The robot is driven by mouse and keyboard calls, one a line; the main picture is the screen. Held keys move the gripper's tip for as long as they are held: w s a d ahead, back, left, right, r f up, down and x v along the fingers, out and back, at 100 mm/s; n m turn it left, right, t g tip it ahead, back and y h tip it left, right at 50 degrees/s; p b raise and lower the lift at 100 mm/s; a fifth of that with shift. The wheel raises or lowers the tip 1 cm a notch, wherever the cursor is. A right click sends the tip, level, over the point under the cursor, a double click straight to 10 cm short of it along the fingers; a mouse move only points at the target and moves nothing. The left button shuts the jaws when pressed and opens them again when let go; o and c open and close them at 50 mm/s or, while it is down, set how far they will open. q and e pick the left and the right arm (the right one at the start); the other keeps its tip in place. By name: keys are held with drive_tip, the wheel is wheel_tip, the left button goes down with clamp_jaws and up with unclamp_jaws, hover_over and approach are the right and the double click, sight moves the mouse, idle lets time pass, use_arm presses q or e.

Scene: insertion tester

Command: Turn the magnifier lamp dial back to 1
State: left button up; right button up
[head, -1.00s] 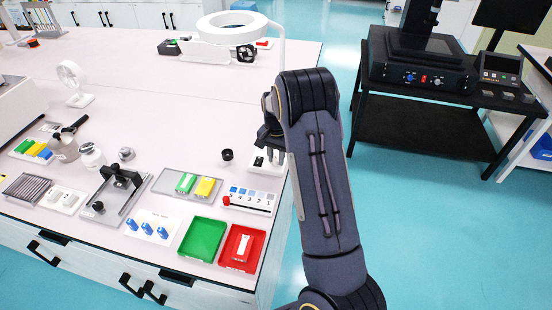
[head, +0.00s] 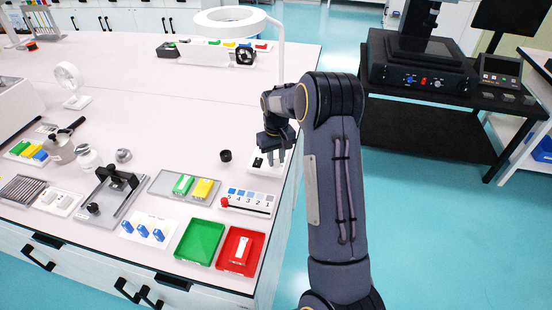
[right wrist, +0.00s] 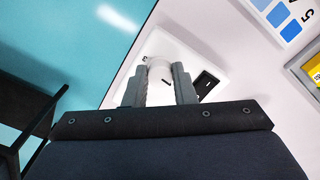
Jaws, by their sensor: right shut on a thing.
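The magnifier lamp has a white ring head (head: 230,14) at the back of the table and a thin white post. Its white base plate (right wrist: 212,59) is near the table's right edge. In the right wrist view the dial (right wrist: 159,74) is a pale round knob with a short dark slanted mark. My right gripper (head: 270,156) points down over the base; in the wrist view its fingers (right wrist: 160,86) are closed on the dial's two sides. A black rocker switch (right wrist: 206,83) sits beside the right finger. My left gripper is not in view.
A numbered blue-patch strip (head: 249,198) with a red-tipped black bar lies in front of the base. Green (head: 200,242) and red (head: 240,250) trays sit at the front edge. A small black cup (head: 225,156) stands left of the base. The table's middle is clear.

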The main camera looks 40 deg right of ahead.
sight(276, 161)
drive_tip(key=shift+n, duration=0.6)
drive_tip(key=o, duration=1)
drive_tip(key=shift+r, duration=3.95)
